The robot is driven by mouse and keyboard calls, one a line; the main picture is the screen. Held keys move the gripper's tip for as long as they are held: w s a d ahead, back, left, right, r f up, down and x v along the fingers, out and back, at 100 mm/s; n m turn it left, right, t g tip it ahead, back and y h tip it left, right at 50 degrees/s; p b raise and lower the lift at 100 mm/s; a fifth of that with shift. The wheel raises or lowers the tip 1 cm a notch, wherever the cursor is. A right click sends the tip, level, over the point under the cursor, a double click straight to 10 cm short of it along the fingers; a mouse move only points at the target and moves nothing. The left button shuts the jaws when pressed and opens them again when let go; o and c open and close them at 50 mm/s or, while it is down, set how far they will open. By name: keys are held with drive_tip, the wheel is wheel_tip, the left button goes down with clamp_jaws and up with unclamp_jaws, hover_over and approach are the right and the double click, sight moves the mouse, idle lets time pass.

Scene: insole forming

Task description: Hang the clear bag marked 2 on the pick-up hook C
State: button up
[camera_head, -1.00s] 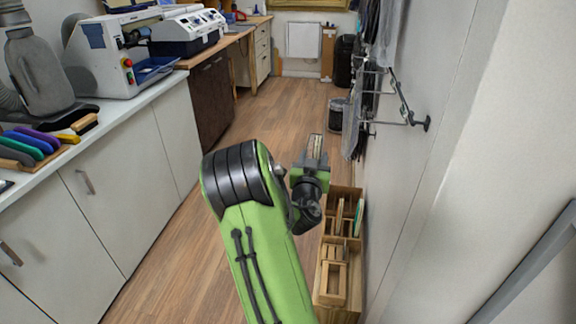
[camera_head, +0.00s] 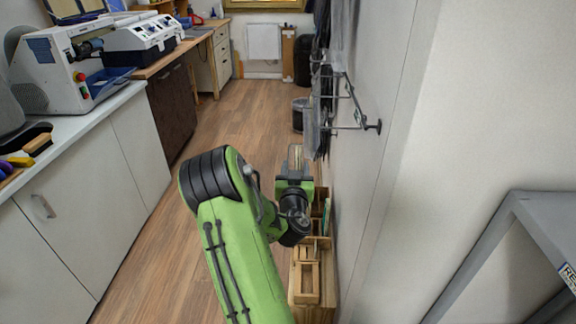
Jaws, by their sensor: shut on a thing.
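My gripper (camera_head: 295,165) is in the middle of the picture, beyond my green arm, pointing away from me. It is shut on a small, partly see-through thing that looks like a clear bag (camera_head: 295,155); no mark on it can be read. Dark wire hooks (camera_head: 343,96) stick out from the wall at the right, farther off than the gripper. Clear and dark things (camera_head: 319,100) hang on them. A small pale tag (camera_head: 358,117) sits on the nearest hook, its letter too small to read, so I cannot tell which hook is C. The gripper is apart from the hooks.
A wooden rack (camera_head: 306,283) stands on the floor against the wall below the gripper. White cabinets (camera_head: 60,235) with machines line the left side. A grey metal frame (camera_head: 470,255) stands at right. The wooden floor (camera_head: 235,120) between is clear.

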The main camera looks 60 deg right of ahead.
drive_tip(key=shift+s+d+f+p, duration=0.25)
drive_tip(key=shift+s+d, duration=0.1)
drive_tip(key=shift+s, duration=0.3)
drive_tip(key=shift+s+d+f+p, duration=0.15)
drive_tip(key=shift+s+d+p, duration=0.15)
drive_tip(key=shift+s, duration=0.4)
drive_tip(key=shift+s+d+f+p, duration=0.2)
drive_tip(key=shift+s+d, duration=0.15)
drive_tip(key=shift+s, duration=0.3)
